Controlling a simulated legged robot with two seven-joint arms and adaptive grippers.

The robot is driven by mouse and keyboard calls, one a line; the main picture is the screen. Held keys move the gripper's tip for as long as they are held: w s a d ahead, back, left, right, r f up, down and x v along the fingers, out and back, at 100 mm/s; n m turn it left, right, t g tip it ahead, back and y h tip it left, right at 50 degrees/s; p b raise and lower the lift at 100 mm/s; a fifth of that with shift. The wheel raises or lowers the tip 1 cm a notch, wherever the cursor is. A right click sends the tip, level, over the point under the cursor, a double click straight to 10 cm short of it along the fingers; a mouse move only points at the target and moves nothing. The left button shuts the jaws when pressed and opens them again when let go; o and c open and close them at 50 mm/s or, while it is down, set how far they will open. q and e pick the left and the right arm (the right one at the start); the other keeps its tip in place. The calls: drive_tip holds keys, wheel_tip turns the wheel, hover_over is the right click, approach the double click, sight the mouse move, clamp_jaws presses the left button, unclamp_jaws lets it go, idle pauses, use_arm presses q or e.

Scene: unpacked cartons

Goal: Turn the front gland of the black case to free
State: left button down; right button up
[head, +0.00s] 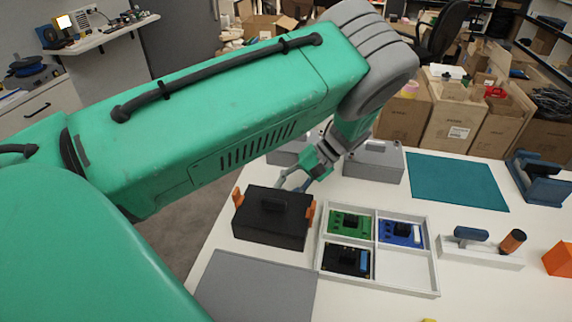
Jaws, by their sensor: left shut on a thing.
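The black case (268,232) stands closed on the white table, with a raised black handle on its lid and an orange latch (310,214) at its right end and another (238,197) at its left end. My left gripper (291,183) reaches down at the far side of the case, and its fingers are shut on a small part there, which I take to be the front gland. The gland itself is hidden behind the fingers and case, so its turn position does not show. My right gripper is not in view.
A white divided tray (408,286) holding green, blue and black boards stands right of the case. A grey mat (256,288) lies in front. Grey boxes (374,162) stand behind, near my wrist. A teal mat (456,181) lies bare at the back right.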

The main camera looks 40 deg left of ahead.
use_arm(q)
drive_tip(key=shift+w+d, duration=0.1)
drive_tip(key=shift+w, duration=0.05)
idle(0.4)
drive_tip(key=c, duration=1.3)
unclamp_jaws()
drive_tip(key=shift+c, duration=0.2)
drive_tip(key=shift+v, duration=4)
drive_tip(key=shift+d+f, duration=0.15)
drive_tip(key=shift+w, duration=0.1)
